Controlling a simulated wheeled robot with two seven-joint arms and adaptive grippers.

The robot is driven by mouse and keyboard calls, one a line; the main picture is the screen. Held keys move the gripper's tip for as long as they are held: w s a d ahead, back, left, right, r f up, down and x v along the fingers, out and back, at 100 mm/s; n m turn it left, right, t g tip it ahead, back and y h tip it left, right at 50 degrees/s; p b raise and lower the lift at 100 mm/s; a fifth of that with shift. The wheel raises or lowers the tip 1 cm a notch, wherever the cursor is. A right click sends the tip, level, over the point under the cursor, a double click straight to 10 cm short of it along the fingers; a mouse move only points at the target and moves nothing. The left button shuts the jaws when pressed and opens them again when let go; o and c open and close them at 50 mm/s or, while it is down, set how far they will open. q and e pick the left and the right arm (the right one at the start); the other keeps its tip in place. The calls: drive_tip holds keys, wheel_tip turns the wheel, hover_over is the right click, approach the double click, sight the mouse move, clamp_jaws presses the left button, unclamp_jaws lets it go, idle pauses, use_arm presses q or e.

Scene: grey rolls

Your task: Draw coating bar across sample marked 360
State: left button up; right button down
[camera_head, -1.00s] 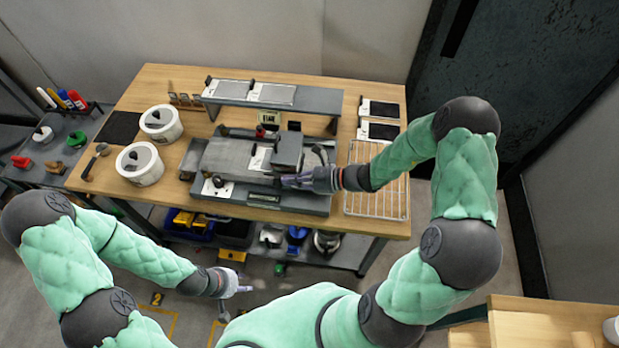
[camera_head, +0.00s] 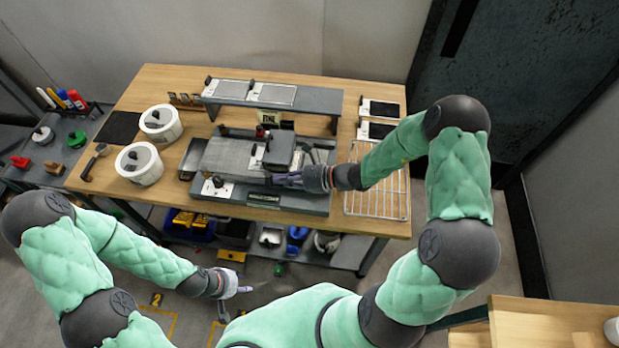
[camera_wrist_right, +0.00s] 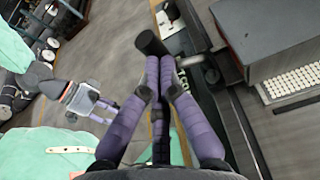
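The coating machine (camera_head: 290,201) stands mid-table with a flat grey bed (camera_head: 226,156). A dark block-shaped carriage (camera_head: 280,148) sits across the bed's right part. A white label (camera_head: 257,155) shows just left of the carriage; its number is unreadable. The coating bar cannot be made out. My right gripper (camera_head: 284,180) is at the carriage's front. In the right wrist view its purple fingers (camera_wrist_right: 160,72) are closed together on a black handle (camera_wrist_right: 150,43) beside a metal rod. My left gripper (camera_head: 240,290) is low in front of the table, apart from everything; its opening is unclear.
Two white tubs (camera_head: 140,164) stand left of the machine. A raised shelf (camera_head: 318,100) with two labelled plates is behind it. Two dark labelled cards (camera_head: 383,109) and a wire rack (camera_head: 378,195) lie right. A side cart (camera_head: 48,155) stands left.

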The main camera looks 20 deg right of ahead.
sight(266, 177)
drive_tip(key=shift+w+a+b, duration=0.15)
drive_tip(key=shift+w+a, duration=0.3)
drive_tip(key=shift+a, duration=0.25)
drive_tip(key=shift+w+a+b, duration=0.15)
drive_tip(key=shift+w+a, duration=0.25)
drive_tip(key=shift+a, duration=0.3)
drive_tip(key=shift+w+a+b, duration=0.15)
drive_tip(key=shift+w+a, duration=0.3)
drive_tip(key=shift+a, duration=0.25)
drive_tip(key=s+d, duration=0.1)
drive_tip(key=s+d+p, duration=0.1)
drive_tip(key=d, duration=0.1)
drive_tip(key=shift+d, duration=0.25)
idle(0.5)
